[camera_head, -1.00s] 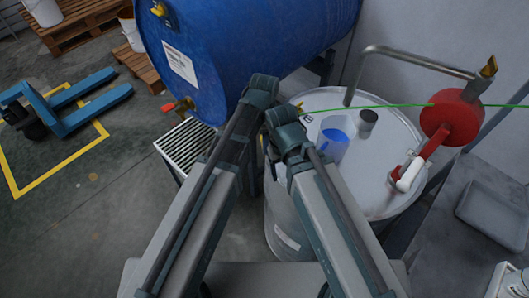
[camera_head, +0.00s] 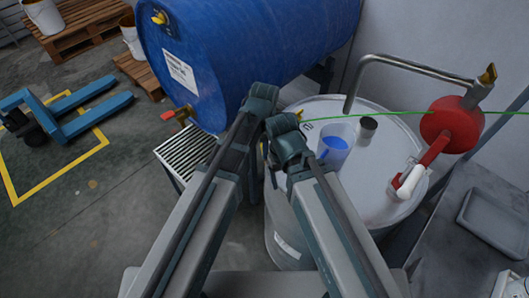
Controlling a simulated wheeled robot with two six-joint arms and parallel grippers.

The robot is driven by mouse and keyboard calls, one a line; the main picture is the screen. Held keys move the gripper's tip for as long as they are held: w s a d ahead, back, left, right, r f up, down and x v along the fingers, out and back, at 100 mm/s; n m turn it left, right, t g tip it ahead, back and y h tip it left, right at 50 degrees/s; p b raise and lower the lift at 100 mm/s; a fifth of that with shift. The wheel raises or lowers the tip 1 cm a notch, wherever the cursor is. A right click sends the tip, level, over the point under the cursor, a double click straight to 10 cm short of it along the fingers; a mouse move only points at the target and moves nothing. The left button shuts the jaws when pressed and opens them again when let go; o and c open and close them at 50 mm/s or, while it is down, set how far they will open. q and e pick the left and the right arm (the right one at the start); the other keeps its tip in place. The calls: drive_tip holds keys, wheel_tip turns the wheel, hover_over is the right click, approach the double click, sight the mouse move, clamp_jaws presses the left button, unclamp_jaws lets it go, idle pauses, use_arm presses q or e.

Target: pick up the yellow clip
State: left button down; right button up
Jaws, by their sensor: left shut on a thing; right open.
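A thin green cable (camera_head: 395,114) runs from behind my wrists to the right, past the red pump. My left gripper (camera_head: 262,96) is at the yellow patch and shut on what seems to be the clip; its wrist hides most of it. My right gripper (camera_head: 287,138) is open, over the drum's left edge, close beside the left one. Its fingertips are hidden behind its wrist.
On the drum stand a clear cup with blue in it (camera_head: 334,146), a metal bung (camera_head: 367,126) and a red hand pump (camera_head: 449,125) with a bent pipe. A blue drum (camera_head: 255,55) lies behind. A grey tray (camera_head: 494,222) is at right.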

use_arm(q)
drive_tip(key=shift+r, duration=0.1)
wheel_tip(320, 180, up, 10)
drive_tip(key=p, duration=1)
use_arm(e)
wheel_tip(320, 180, up, 10)
